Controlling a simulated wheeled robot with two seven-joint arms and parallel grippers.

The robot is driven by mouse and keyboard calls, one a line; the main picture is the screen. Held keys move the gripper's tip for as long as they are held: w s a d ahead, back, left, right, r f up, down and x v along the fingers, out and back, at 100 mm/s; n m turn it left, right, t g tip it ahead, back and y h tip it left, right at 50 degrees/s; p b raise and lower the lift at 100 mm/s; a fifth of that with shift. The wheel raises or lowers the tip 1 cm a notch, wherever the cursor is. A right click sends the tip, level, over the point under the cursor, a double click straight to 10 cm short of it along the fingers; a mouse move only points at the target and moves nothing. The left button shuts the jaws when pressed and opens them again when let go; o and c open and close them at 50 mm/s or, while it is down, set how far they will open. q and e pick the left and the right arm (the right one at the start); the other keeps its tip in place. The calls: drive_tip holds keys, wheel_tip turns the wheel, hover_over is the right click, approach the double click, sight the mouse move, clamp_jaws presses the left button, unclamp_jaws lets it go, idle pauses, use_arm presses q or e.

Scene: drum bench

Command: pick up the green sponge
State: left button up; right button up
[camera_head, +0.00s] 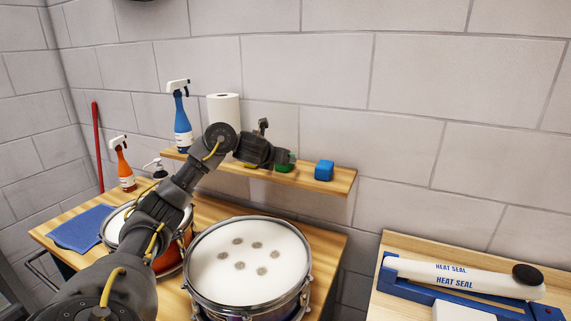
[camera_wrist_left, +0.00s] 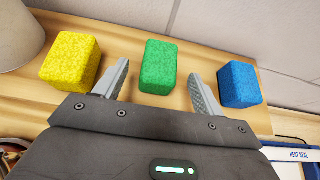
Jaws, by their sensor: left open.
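The green sponge (camera_wrist_left: 158,67) stands on the wooden shelf (camera_head: 334,185) and lies between the open fingers of my left gripper (camera_wrist_left: 157,80) in the left wrist view. The fingers are apart from its sides, with a gap on each side. In the head view the green sponge (camera_head: 285,166) is partly hidden behind my left gripper (camera_head: 288,157). A yellow sponge (camera_wrist_left: 70,61) stands to its left and a blue sponge (camera_wrist_left: 239,84) to its right. My right gripper is not in view.
A paper roll (camera_head: 223,108) and a blue spray bottle (camera_head: 182,125) stand on the shelf to the left. Below are a white-headed drum (camera_head: 250,260), a second drum partly hidden by my arm, and a blue cloth (camera_head: 80,229). A heat sealer (camera_head: 460,280) sits at right.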

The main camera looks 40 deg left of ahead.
use_arm(q)
drive_tip(key=shift+p+x, duration=0.65)
drive_tip(key=shift+x, duration=1.95)
drive_tip(key=shift+s, duration=0.1)
drive_tip(key=shift+c, duration=0.2)
drive_tip(key=c, duration=1)
